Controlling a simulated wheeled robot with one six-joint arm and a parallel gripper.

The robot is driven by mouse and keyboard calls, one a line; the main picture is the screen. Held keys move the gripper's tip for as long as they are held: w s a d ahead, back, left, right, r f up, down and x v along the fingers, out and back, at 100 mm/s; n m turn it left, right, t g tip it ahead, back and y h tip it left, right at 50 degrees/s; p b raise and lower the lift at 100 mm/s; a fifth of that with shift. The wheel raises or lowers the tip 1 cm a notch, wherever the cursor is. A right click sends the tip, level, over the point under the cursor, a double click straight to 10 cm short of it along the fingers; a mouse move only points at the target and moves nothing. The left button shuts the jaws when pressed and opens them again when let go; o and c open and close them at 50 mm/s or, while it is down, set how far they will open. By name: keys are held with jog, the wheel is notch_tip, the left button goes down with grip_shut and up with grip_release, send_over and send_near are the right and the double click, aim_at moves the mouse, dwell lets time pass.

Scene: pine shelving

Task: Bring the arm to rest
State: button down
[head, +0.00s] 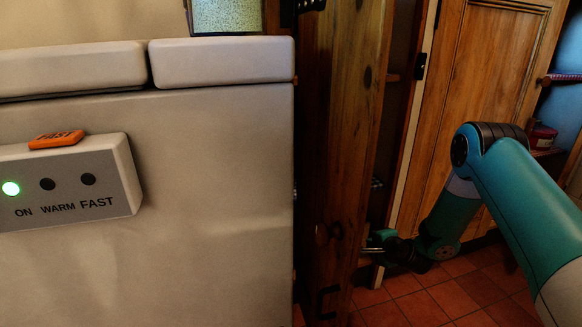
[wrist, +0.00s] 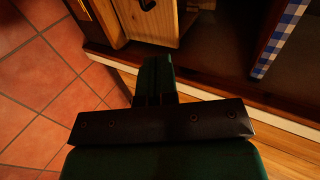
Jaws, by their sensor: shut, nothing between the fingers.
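My arm reaches in from the right in the head view, and my gripper (head: 372,243) is low beside the edge of a pine shelving upright (head: 340,130). In the wrist view my gripper (wrist: 154,75) shows dark green, with its fingers together and nothing between them. It is above the tiled floor and the front edge of the shelving. The fingertips are small and dark in the head view, and I cannot tell whether they touch the wood.
A pale cabinet (head: 190,200) with a lit panel (head: 60,190) and an orange tag (head: 56,139) fills the left. A wooden door (head: 480,90) stands behind my arm. Red floor tiles (head: 440,300) are clear below. A blue checked cloth (wrist: 280,40) hangs in the wrist view.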

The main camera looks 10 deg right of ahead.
jog(key=s+a+r+n+g+y, duration=0.1)
jog(key=s+a+r+n+g, duration=0.25)
jog(key=r, duration=0.55)
jog(key=s+a+r+n+g+h, duration=0.1)
jog(key=s+r+n+g, duration=0.1)
jog(key=s+r+n, duration=0.45)
jog(key=s+a+r+n+g+h, duration=0.1)
jog(key=s+r+n+g, duration=0.15)
jog(key=s, duration=0.75)
jog(key=s+r+n+g, duration=0.1)
jog(key=s+r+n, duration=0.3)
jog(key=s+r, duration=0.3)
jog(key=s+a+r+n+g+y+p, duration=0.1)
jog(key=s+a+r+n+y+p, duration=0.15)
jog(key=s+a+r, duration=0.35)
jog(key=s+a+r+n+g+y+p, duration=0.1)
jog(key=s+a+r+n+p, duration=0.3)
jog(key=a, duration=0.4)
notch_tip(320, 180, up, 39)
jog(key=s+p, duration=0.1)
jog(key=p, duration=3.5)
jog(key=shift+a+g, duration=0.4)
jog(key=shift+s, duration=0.1)
